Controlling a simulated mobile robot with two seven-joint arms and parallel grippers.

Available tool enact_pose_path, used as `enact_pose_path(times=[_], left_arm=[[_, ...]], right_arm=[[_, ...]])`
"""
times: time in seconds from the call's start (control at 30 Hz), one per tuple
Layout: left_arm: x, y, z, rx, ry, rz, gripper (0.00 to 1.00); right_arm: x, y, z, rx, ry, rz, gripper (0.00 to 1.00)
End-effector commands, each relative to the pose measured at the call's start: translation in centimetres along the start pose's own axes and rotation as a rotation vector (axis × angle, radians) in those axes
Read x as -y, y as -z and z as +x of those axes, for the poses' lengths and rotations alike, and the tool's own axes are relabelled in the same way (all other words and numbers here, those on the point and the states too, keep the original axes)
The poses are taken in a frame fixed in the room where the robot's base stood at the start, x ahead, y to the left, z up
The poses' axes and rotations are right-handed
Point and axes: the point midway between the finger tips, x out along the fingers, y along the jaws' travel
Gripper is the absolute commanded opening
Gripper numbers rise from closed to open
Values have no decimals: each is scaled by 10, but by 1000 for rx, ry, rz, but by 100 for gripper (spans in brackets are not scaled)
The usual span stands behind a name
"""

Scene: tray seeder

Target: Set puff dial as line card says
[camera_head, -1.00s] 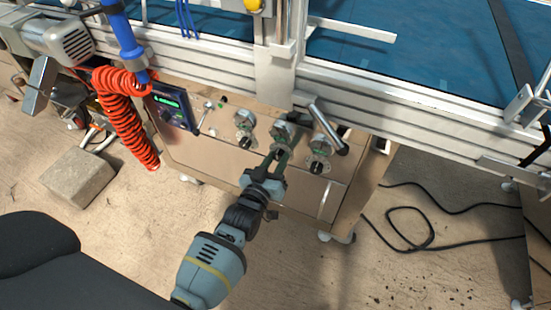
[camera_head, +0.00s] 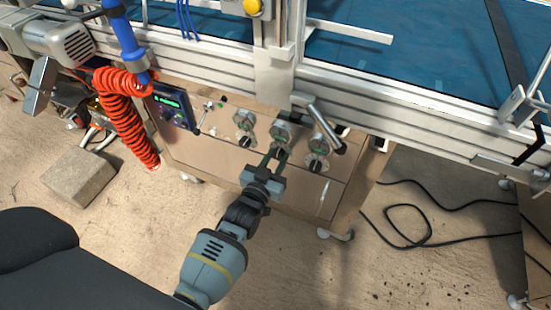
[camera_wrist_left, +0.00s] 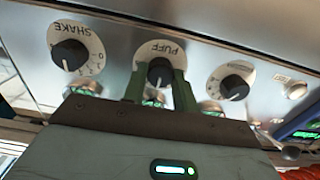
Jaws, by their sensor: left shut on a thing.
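The puff dial (camera_wrist_left: 160,48) is the middle one of three dials in the left wrist view, with a white face marked PUFF and a black knob. My left gripper (camera_wrist_left: 160,76) has its two green fingers on either side of that knob and is shut on it. In the head view my left gripper (camera_head: 276,157) reaches the middle knob of the panel from below, and its fingers partly cover it. The knob's pointer and the scale numbers cannot be read. I cannot make out a line card. My right gripper is not in view.
The SHAKE dial (camera_wrist_left: 69,56) and a third dial (camera_wrist_left: 232,80) flank the puff dial closely. Round gauges sit above the knobs in the head view. A lever handle (camera_head: 325,128) hangs close by. A small lit display (camera_head: 171,104) and a red coiled hose (camera_head: 125,120) are left.

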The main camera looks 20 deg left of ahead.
Motion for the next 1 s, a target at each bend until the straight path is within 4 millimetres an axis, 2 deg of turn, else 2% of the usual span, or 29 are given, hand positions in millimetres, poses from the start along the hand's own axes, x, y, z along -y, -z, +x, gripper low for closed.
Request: enact_pose_path(times=[0.03, 0.07, 0.2, 0.57, 1.0], left_arm=[[0, -1, -1, 2, 0, -1, 6], [0, -1, -1, 2, 0, -1, 32], [0, -1, 0, 2, 0, -1, 50], [0, 0, -5, 1, 0, -1, 50], [0, 0, -67, 2, -1, -1, 50]], right_arm=[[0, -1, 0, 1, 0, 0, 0], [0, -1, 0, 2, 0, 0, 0], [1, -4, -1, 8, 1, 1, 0], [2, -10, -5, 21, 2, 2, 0], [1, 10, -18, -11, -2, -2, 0]])
